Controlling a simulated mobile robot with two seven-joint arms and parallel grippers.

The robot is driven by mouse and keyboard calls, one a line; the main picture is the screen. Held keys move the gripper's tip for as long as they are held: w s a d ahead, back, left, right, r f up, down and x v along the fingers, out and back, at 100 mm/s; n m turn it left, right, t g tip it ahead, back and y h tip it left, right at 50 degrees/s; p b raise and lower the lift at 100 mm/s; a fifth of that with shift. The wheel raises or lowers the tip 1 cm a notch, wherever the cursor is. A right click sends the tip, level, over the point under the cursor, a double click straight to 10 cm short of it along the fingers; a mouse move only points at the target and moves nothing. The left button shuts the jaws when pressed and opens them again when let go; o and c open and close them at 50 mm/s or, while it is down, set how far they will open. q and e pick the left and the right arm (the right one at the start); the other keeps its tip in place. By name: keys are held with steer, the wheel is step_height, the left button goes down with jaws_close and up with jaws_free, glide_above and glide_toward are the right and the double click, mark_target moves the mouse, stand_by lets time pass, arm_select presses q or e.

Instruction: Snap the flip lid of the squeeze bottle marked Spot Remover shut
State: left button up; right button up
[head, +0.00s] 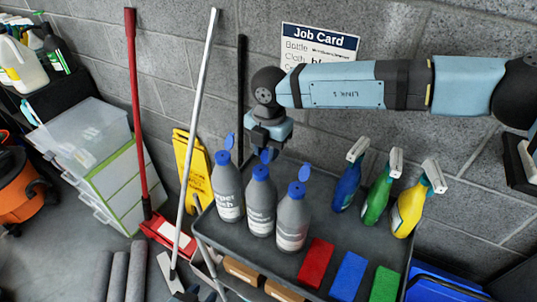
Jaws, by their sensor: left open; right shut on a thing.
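Three grey squeeze bottles with blue caps stand in a row on the dark cart: a left bottle (228,190), a middle bottle (260,208) and a right bottle (293,222). The left and right bottles' lids stand raised. Their labels are too small or cut off to tell surely which reads Spot Remover. My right gripper (268,147) reaches in from the right, directly at the middle bottle's raised blue lid, and appears shut on it; its fingers partly hide the lid. My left gripper (187,294) is open and low at the bottom edge, apart from the bottles.
Blue, green and yellow spray bottles (378,198) stand right of the squeeze bottles. Red, blue and green pads (348,276) lie in front. A job card (318,42) hangs on the wall. Mop handles (198,120) rise left of the cart (228,250).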

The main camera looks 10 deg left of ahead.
steer(key=t+b, duration=0.2)
steer(key=b, duration=0.1)
steer(key=shift+s+a+f+h, duration=0.1)
steer(key=shift+s+f+h, duration=0.1)
steer(key=shift+s+h, duration=0.15)
steer(key=shift+s+r+t+b, duration=0.15)
steer(key=shift+t+b, duration=0.25)
steer(key=shift+b, duration=0.8)
steer(key=shift+r+h, duration=0.15)
steer(key=shift+h, duration=0.1)
steer(key=o, duration=0.8)
steer(key=shift+c, duration=0.2)
steer(key=shift+a+r, duration=0.1)
steer(key=shift+r, duration=0.05)
steer(key=b+v, duration=0.2)
steer(key=v, duration=1.1)
steer(key=shift+s+r, duration=0.2)
steer(key=shift+r, duration=0.1)
